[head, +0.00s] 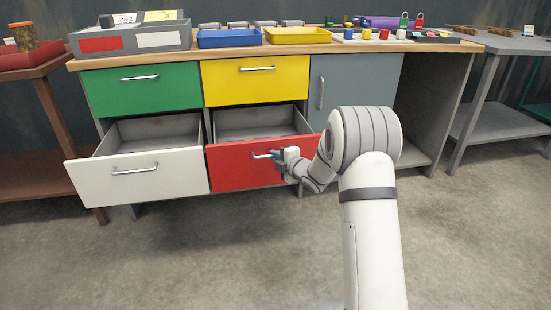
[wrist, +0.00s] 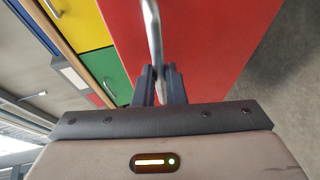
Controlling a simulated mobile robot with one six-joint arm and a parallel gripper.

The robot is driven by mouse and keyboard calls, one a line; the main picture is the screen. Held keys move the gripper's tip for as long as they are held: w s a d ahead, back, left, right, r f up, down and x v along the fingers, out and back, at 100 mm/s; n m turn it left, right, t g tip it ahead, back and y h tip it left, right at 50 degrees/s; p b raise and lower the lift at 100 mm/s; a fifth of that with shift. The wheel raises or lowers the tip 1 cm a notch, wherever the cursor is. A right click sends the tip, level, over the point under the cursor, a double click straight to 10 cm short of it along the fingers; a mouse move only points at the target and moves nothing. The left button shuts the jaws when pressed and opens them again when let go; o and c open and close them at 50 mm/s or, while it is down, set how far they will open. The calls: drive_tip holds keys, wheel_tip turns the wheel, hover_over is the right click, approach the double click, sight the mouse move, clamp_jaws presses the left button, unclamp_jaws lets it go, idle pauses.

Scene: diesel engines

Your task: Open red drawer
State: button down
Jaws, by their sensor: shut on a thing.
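The red drawer (head: 235,170) is in the lower middle of the workbench in the head view. It is pulled out, and its empty-looking grey inside shows behind the front. Its red front also fills much of the wrist view (wrist: 215,50). My gripper (head: 278,157) is at the right part of the drawer's metal handle (head: 262,156). In the wrist view my gripper (wrist: 161,72) has its two dark fingers closed around the handle bar (wrist: 153,30).
The white drawer (head: 140,178) to the left also stands open. The green drawer (head: 142,88), yellow drawer (head: 256,80) and grey-blue door (head: 352,90) are shut. Blue (head: 229,38) and yellow (head: 297,35) trays lie on the benchtop. The floor in front is clear.

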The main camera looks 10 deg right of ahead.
drive_tip(key=c, duration=1.5)
unclamp_jaws()
drive_tip(key=p+v, duration=0.2)
drive_tip(key=v, duration=0.5)
drive_tip(key=shift+s+d, duration=0.25)
drive_tip(key=shift+s, duration=0.1)
